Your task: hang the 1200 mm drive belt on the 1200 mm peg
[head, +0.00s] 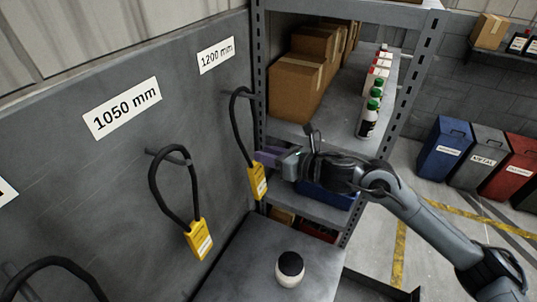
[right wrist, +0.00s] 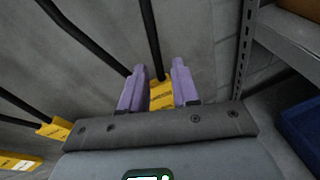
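The 1200 mm drive belt is a black loop (head: 238,122) with a yellow tag (head: 257,183). Its top lies over the peg (head: 250,95) under the 1200 mm label (head: 216,55), and the tag hangs down. My right gripper (head: 266,157) is beside the loop's lower end, just above the tag. In the right wrist view the purple fingers (right wrist: 160,88) stand apart, with the yellow tag (right wrist: 161,95) showing between them and partly hidden by the left finger. I see no clear grip on it. My left gripper is out of view.
A second belt (head: 153,188) hangs on the peg under the 1050 mm label (head: 122,107). Another black belt (head: 55,262) is at lower left. A shelf rack (head: 414,75) stands close on the right. A black-and-white round object (head: 290,269) sits on the bench below.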

